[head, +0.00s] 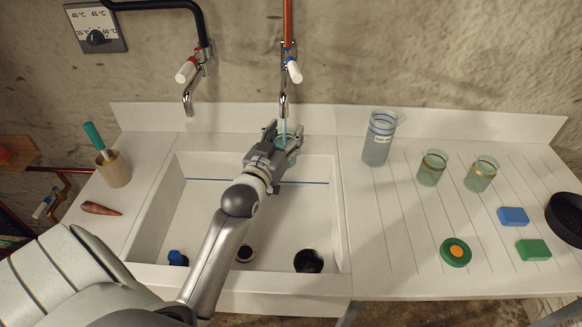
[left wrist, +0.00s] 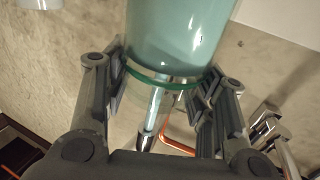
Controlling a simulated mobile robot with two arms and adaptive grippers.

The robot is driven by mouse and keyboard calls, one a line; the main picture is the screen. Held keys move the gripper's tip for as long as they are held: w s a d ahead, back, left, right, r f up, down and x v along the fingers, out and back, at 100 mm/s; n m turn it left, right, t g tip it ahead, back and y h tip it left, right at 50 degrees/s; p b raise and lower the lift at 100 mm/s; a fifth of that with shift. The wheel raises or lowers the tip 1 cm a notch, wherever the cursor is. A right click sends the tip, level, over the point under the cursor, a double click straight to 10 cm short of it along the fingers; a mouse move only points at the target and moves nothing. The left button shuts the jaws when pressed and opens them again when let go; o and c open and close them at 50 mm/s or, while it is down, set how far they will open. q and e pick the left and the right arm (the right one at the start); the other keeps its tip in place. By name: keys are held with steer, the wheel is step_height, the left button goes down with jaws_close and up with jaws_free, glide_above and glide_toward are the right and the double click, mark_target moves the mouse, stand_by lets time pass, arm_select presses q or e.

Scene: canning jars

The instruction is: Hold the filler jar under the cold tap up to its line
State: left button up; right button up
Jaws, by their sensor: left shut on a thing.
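My left gripper (head: 284,143) is shut on the filler jar (head: 291,157), a clear glass jar, above the back of the sink. The cold tap (head: 284,98), with a blue and white handle, has its spout over the jar. A pale blue stream runs from the spout toward the jar. In the left wrist view the jar (left wrist: 180,35) sits between the fingers (left wrist: 160,90), with blue-green water in it and a green ring around the glass. The spout (left wrist: 145,138) and stream show beyond it. The fill line cannot be made out for certain. My right gripper is not in view.
The sink (head: 343,235) has dark round openings in its floor. The hot tap (head: 188,85) is on the left. A brown cup (head: 115,172) stands left.

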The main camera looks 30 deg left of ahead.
arm_select(q)
steer(key=shift+r, duration=0.1)
stand_by(0.4)
steer(key=s+d+p, duration=0.2)
steer(key=s+d, duration=0.3)
steer(key=d, duration=0.1)
steer(key=shift+s, duration=0.15)
stand_by(0.5)
